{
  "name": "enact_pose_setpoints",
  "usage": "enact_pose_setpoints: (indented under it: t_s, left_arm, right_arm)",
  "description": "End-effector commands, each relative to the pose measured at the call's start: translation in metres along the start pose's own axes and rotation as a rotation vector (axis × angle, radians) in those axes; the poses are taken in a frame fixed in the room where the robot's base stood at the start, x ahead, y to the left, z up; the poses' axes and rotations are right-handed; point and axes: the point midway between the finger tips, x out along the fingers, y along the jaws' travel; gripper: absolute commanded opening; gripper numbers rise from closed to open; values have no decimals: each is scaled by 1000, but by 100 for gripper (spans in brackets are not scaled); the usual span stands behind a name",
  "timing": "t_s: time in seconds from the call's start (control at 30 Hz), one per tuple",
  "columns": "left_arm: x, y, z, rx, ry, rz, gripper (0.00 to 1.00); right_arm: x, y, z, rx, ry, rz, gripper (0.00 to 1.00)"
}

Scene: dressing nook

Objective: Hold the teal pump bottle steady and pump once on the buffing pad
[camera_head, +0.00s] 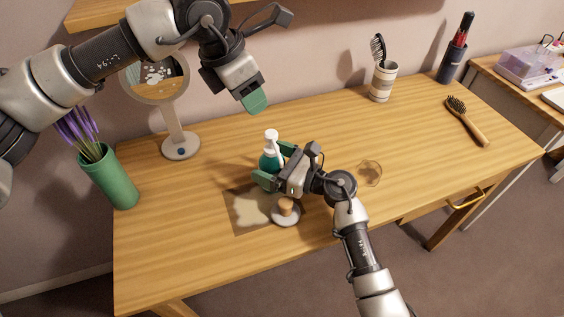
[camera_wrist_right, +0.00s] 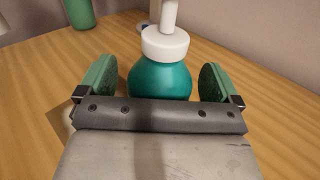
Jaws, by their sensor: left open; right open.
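The teal pump bottle (camera_head: 267,162), with a white collar and pump head, stands upright on the table. My right gripper (camera_head: 276,165) is open at the bottle, one green finger to each side. In the right wrist view the bottle (camera_wrist_right: 160,78) sits between the spread fingers, with a gap visible on both sides; its base is hidden. What looks like the buffing pad (camera_head: 286,215), a pale disc with a wooden knob, lies in front of the bottle, by the right gripper. My left gripper (camera_head: 256,101) is open and empty, above and behind the bottle.
A round mirror (camera_head: 181,145) and a green vase (camera_head: 109,178) stand left. A glass dish (camera_head: 369,172), brush cup (camera_head: 382,82) and hairbrush (camera_head: 467,122) are right. The table's right middle is clear.

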Motion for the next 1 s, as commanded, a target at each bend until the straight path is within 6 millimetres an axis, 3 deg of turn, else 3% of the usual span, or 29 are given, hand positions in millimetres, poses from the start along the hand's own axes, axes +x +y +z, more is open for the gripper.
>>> enact_pose_setpoints:
  t_s: [0.23, 0.6, 0.67, 0.9, 1.0]
  left_arm:
    - [0, 0, 0, 0, 0, 0, 43]
    - [0, 0, 0, 0, 0, 0, 43]
    - [0, 0, 0, 1, 1, 0, 36]
    - [7, 0, 18, 61, 132, -11, 0]
    - [9, 0, 27, 98, 223, -16, 0]
  right_arm:
    - [1, 0, 0, 0, 0, 0, 94]
    - [0, 0, 0, 1, 0, 0, 37]
    - [0, 0, 0, 1, 0, 0, 35]
    - [0, 0, 0, 1, -1, 0, 35]
    - [0, 0, 0, 1, -1, 0, 35]
